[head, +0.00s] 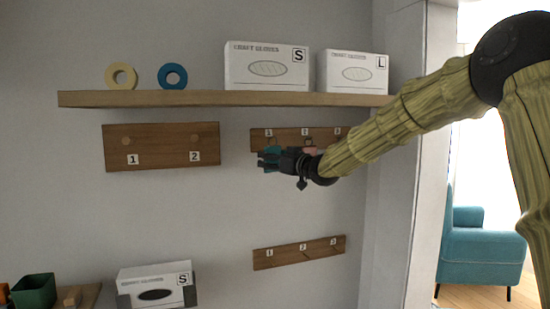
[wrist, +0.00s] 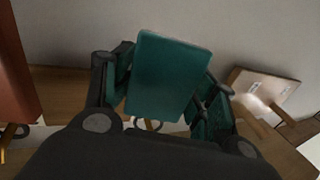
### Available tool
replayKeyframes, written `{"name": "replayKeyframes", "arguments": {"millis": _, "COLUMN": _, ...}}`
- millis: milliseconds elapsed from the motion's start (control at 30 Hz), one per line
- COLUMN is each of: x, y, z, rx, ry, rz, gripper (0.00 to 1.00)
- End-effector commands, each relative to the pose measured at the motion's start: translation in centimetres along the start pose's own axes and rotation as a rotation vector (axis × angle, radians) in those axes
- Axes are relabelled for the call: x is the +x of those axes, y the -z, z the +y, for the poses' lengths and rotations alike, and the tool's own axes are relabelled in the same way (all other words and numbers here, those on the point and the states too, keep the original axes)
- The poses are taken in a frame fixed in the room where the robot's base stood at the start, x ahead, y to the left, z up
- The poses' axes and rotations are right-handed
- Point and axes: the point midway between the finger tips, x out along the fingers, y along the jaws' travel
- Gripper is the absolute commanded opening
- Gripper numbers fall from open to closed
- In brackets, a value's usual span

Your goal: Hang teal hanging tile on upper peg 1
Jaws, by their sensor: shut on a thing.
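My gripper (head: 270,159) is shut on the teal hanging tile (head: 266,151), in front of the upper three-peg board (head: 290,133). In the wrist view the teal tile (wrist: 168,78) stands between the two fingers of my gripper (wrist: 165,95), its flat face toward the camera. The label 1 (head: 269,133) of the upper board shows just above the tile; the peg below it is partly hidden by my gripper. I cannot tell whether the tile touches the peg.
A red-orange piece (wrist: 18,75) and a pale tile (wrist: 266,88) flank the held tile in the wrist view. A shelf (head: 220,98) with boxes and two rings is above. A two-peg board (head: 160,147) is left; a lower three-peg board (head: 298,252) is below, with clear wall between.

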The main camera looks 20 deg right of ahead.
Motion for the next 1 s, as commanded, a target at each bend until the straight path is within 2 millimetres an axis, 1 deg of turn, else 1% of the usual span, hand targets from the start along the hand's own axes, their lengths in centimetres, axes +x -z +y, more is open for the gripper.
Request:
{"name": "replayKeyframes", "arguments": {"millis": 33, "x": 0.14, "y": -0.71, "z": -0.16, "rx": 0.002, "ry": 0.001, "rz": -0.01, "gripper": 0.27}}
{"name": "replayKeyframes", "arguments": {"millis": 67, "x": 0.14, "y": -0.71, "z": -0.16, "rx": 0.002, "ry": 0.001, "rz": -0.01, "gripper": 0.22}}
{"name": "replayKeyframes", "arguments": {"millis": 367, "x": 0.1, "y": -0.71, "z": -0.16, "rx": 0.002, "ry": 0.001, "rz": -0.01, "gripper": 0.23}}
{"name": "replayKeyframes", "arguments": {"millis": 400, "x": 0.09, "y": -0.7, "z": -0.15, "rx": 0.002, "ry": 0.001, "rz": -0.01, "gripper": 0.66}}
{"name": "replayKeyframes", "arguments": {"millis": 467, "x": 0.06, "y": -0.65, "z": -0.11, "rx": 0.002, "ry": 0.001, "rz": -0.009, "gripper": 0.77}}
{"name": "replayKeyframes", "arguments": {"millis": 500, "x": 0.02, "y": -0.61, "z": -0.07, "rx": 0.002, "ry": 0.0, "rz": -0.008, "gripper": 0.84}}
{"name": "replayKeyframes", "arguments": {"millis": 533, "x": -0.01, "y": -0.58, "z": -0.02, "rx": 0.002, "ry": 0.0, "rz": -0.008, "gripper": 0.87}}
{"name": "replayKeyframes", "arguments": {"millis": 867, "x": -0.16, "y": -0.31, "z": 0.12, "rx": 0.001, "ry": -0.002, "rz": -0.004, "gripper": 0.87}}
{"name": "replayKeyframes", "arguments": {"millis": 1000, "x": -0.7, "y": -0.22, "z": 0.06, "rx": 0.001, "ry": -0.001, "rz": -0.004, "gripper": 0.87}}
